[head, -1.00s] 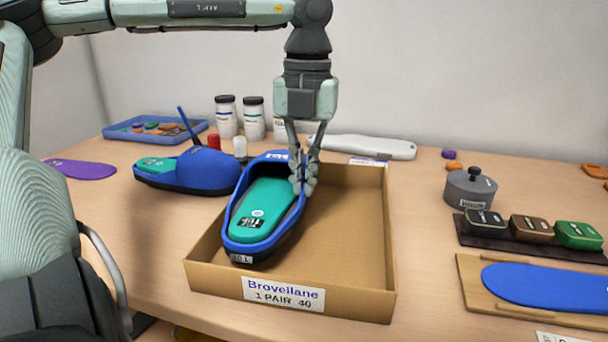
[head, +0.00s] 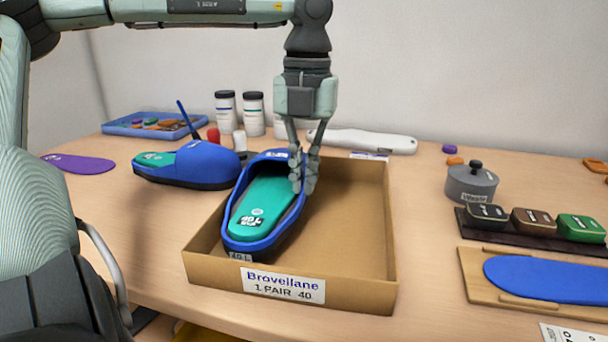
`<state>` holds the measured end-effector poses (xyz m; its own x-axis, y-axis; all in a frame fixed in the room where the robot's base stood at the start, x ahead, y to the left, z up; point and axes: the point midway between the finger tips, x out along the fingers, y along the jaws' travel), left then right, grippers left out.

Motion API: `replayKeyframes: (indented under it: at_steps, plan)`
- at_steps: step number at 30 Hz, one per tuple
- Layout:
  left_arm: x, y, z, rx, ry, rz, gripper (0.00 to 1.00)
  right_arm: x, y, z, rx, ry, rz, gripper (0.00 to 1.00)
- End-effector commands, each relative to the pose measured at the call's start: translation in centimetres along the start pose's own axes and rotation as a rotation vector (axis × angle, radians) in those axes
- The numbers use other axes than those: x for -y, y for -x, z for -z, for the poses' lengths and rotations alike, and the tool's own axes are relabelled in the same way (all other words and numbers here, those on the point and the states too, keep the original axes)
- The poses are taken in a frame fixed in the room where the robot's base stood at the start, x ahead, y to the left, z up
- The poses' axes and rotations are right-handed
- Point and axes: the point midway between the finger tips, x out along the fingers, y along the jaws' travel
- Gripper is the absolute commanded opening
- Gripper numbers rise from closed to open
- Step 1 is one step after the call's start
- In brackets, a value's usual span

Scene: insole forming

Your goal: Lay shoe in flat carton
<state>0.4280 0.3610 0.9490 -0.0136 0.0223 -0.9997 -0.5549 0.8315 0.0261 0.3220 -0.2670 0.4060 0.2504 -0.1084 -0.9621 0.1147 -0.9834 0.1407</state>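A blue shoe with a teal insole (head: 268,203) is at the left side of the open flat carton (head: 365,245), toe toward the back. Its heel is near the carton's front left corner. My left gripper (head: 303,180) points down at the shoe's right side, its fingers at the shoe's right edge near the toe part. Whether the fingers grip the edge is hard to see, and the shoe's underside is hidden. A second blue shoe (head: 205,165) lies on the table left of the carton. My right gripper is not in view.
A grey pot (head: 471,184), a rack of small tins (head: 532,226) and a wooden board with a blue insole (head: 545,278) stand at the right. White jars (head: 226,113) and a blue tray (head: 150,126) are at the back. The carton's right half is empty.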

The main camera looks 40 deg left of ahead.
Motion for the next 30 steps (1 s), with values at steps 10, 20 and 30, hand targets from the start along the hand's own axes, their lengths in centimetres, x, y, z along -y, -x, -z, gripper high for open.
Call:
replayKeyframes:
  at_steps: [10,20,30]
  plan:
    - [0.0,0.0,0.0,0.001,0.000,0.000,0.26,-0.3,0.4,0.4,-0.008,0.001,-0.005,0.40]
    - [0.0,0.3,0.0,0.001,-0.001,0.000,0.26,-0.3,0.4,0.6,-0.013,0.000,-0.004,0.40]
    - [0.0,5.6,-0.1,0.007,0.002,-0.001,0.26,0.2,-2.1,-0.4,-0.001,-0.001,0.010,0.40]
